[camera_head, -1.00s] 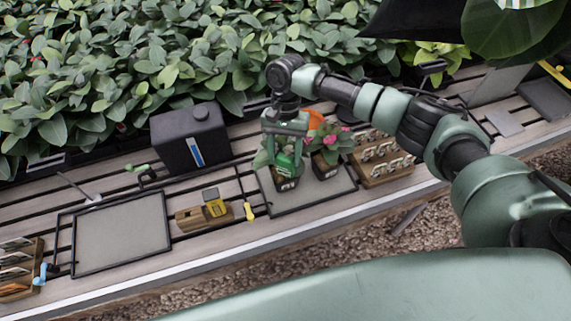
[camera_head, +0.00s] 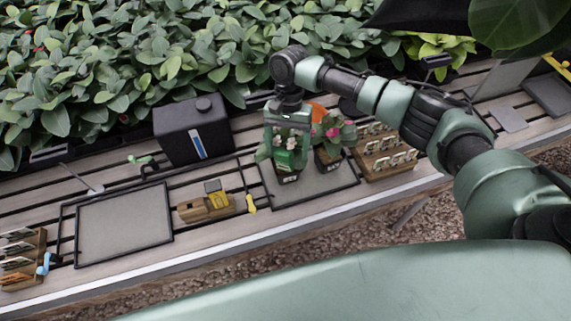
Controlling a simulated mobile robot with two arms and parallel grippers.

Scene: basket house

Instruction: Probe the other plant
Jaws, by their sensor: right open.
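Two potted plants stand side by side on a grey tray (camera_head: 335,186). The left plant (camera_head: 287,177) has a dark pot and white flowers. The right plant (camera_head: 332,131) has pink flowers and a dark pot. My right gripper (camera_head: 287,148) is open and points down over the left plant, its fingers among the leaves. A green piece shows between the fingers; I cannot tell what it is. A yellow meter (camera_head: 220,201) sits on a wooden block, and a yellow-handled probe (camera_head: 251,204) lies beside it, left of the tray. My left gripper is out of view.
A wooden rack (camera_head: 388,160) with metal clips or labels stands right of the plants. A black box (camera_head: 193,130) is behind, at left. An empty framed tray (camera_head: 124,225) lies on the left. Dense foliage (camera_head: 130,70) fills the back.

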